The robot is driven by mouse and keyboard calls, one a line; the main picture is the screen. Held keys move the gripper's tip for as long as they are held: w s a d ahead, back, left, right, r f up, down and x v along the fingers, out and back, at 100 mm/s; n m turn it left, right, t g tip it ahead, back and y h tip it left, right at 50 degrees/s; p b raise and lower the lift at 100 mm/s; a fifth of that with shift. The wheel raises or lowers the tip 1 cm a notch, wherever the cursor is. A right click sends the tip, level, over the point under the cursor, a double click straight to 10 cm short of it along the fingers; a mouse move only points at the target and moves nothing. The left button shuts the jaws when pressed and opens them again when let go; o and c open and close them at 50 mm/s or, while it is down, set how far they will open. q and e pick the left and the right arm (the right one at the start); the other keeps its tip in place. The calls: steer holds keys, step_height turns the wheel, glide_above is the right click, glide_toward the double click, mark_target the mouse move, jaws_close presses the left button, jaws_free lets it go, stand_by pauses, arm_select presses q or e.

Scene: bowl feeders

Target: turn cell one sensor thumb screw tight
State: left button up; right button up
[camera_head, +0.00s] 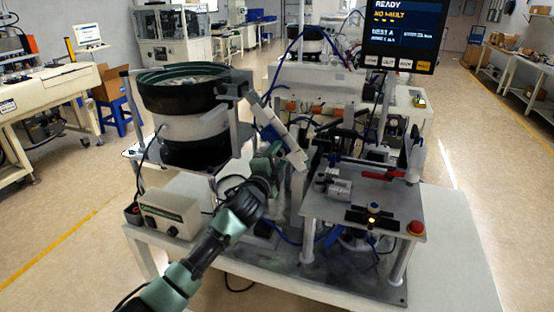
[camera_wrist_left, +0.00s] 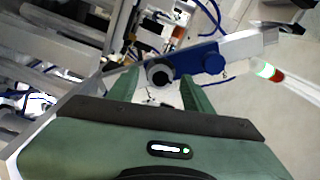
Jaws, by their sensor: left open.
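My left gripper (camera_head: 272,158) reaches in from the lower left to the machine's inclined track (camera_head: 290,147), beside the bowl feeder (camera_head: 185,110). In the left wrist view my left gripper (camera_wrist_left: 160,90) is open, with its two green fingers apart. A round dark knob (camera_wrist_left: 158,73) with a pale rim shows between and just beyond the fingertips; it looks like the thumb screw. I cannot tell whether the fingers touch it. Beside it is a blue block with a round blue knob (camera_wrist_left: 212,63), on a pale bar. In the head view the knob cannot be made out. My right gripper is out of view.
A grey control box (camera_head: 168,214) stands below the bowl. To the right is a raised plate (camera_head: 340,208) with a red stop button (camera_head: 416,228). A monitor (camera_head: 400,35) reads READY. A red and green indicator (camera_wrist_left: 268,71) is near the bar's end.

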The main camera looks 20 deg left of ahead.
arm_select(q)
steer(key=s+b, duration=0.1)
steer(key=s, duration=0.6)
steer(key=shift+s+a+b, duration=0.15)
steer(key=shift+s+b, duration=0.15)
steer(key=shift+s, duration=0.05)
